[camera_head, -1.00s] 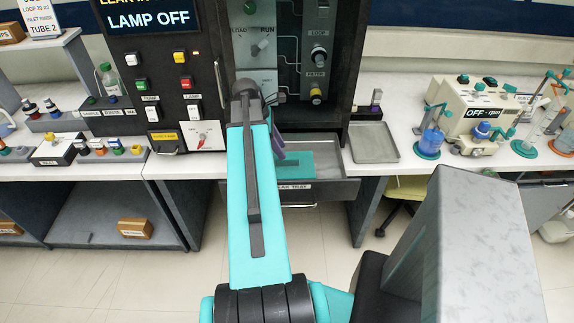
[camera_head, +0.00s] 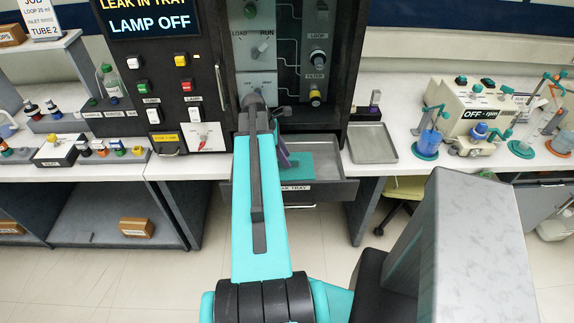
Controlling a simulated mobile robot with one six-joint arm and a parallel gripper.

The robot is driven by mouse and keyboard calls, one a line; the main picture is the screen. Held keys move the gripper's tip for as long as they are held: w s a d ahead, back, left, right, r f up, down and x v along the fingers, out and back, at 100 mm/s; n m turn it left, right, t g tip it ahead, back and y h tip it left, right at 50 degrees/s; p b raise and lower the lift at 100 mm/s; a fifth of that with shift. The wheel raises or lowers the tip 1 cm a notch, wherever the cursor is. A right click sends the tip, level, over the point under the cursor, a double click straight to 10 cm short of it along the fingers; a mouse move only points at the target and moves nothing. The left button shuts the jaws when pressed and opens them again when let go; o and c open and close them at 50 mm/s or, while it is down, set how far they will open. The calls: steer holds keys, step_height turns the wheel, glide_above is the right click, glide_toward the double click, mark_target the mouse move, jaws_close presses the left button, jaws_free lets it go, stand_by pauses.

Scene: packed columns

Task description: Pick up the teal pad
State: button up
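The teal pad (camera_head: 300,163) lies in the pulled-out grey leak tray (camera_head: 336,187), below the dark cabinet. Its left part is hidden behind my arm. My gripper (camera_head: 285,158) is above the tray, at the pad's left side in the picture. Only a narrow purple-grey part of it shows beside the arm. Both fingertips cannot be made out, nor whether they touch the pad.
The cabinet (camera_head: 190,45) stands around and behind the tray; its display reads "LEAK IN TRAY, LAMP OFF". A shallow metal tray (camera_head: 388,153) lies to the right on the bench. A pump (camera_head: 470,110) and glassware stand further right. Bottles and coloured-cap vials stand at left.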

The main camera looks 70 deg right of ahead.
steer(key=shift+s+f, duration=0.1)
steer(key=shift+f, duration=0.15)
stand_by(0.4)
jaws_close()
